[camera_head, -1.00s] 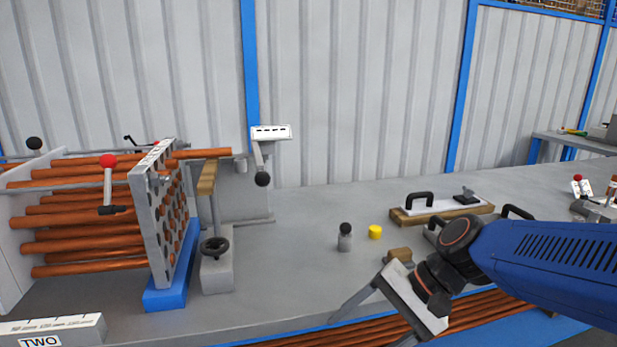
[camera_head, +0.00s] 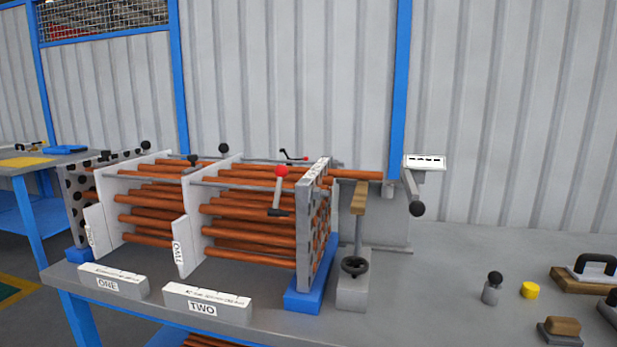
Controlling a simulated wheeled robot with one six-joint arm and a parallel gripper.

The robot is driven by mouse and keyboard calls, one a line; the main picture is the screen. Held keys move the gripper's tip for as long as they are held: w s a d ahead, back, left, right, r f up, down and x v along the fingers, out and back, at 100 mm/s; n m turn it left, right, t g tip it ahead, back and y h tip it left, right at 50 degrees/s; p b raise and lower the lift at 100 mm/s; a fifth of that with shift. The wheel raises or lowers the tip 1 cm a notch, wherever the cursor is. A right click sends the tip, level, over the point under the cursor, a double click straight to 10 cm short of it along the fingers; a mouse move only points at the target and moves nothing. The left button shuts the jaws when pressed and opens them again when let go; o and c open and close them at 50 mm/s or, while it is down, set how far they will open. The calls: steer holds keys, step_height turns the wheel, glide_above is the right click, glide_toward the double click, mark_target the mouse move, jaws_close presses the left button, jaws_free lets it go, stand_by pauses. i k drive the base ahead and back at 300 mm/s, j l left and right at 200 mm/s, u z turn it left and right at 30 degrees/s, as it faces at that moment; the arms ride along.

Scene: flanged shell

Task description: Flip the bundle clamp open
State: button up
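A bundle of copper-coloured tubes (camera_head: 250,235) lies level through upright plates on the bench. A lever with a red ball knob (camera_head: 282,172) stands upright in front of the bundle, near the grey drilled end plate (camera_head: 309,235). A second lever with a black ball (camera_head: 417,209) hangs down under a white label plate (camera_head: 425,162) to the right. No label that I can read marks which is the bundle clamp. My gripper is not in view.
Blocks marked ONE (camera_head: 112,283) and TWO (camera_head: 206,303) stand along the front. A post with a black handwheel (camera_head: 355,266) stands right of the bundle. A black-knobbed grey cylinder (camera_head: 491,291) and a yellow cap (camera_head: 530,290) stand right. The bench between is clear.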

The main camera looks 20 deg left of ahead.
mark_target(280, 171)
steer(key=u, duration=1.25)
